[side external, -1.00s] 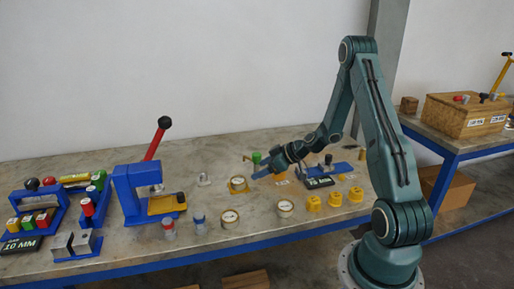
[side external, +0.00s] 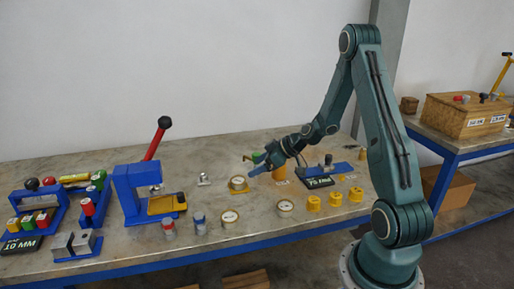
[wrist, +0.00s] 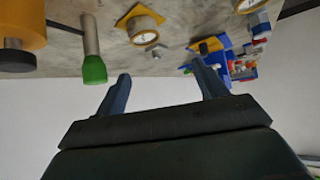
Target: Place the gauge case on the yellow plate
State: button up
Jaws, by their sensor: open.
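Several round brass gauge cases with white dials lie on the bench. One gauge case (side external: 238,184) sits on a yellow base near my gripper; two more, one at the front (side external: 229,216) and one to its right (side external: 285,207), lie nearer the front edge. The wrist view shows a gauge case (wrist: 142,24) beyond the fingers. A yellow plate (side external: 166,205) lies at the foot of the blue lever press, left of the gauges. My gripper (side external: 250,166) is open and empty, above the bench behind the nearest gauge case. Its spread fingers (wrist: 162,85) show in the wrist view.
A green-ended tool (wrist: 93,55) and an orange cylinder (wrist: 20,38) stand close to my fingers. The blue press (side external: 130,190) has a tall red lever. Yellow blocks (side external: 334,199) lie at the right, and a small silver fitting (side external: 204,180) stands left of my gripper.

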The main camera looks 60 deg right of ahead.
jog(key=s+a+r+n+g, duration=0.1)
jog(key=s+a+r+g, duration=0.15)
jog(key=a+r, duration=0.5)
jog(key=s+a+r+g, duration=0.1)
jog(key=s+a+r, duration=0.3)
jog(key=a+r, duration=0.35)
jog(key=s+a+r+m+h, duration=0.1)
jog(key=s+a+r+m, duration=0.1)
jog(key=s, duration=0.6)
jog(key=s+a+r+m+h, duration=0.1)
jog(key=s+a+r, duration=0.3)
jog(key=s, duration=0.5)
jog(key=shift+a+r+m+g, duration=0.15)
jog(key=shift+a+m+g, duration=0.25)
jog(key=shift+a, duration=0.15)
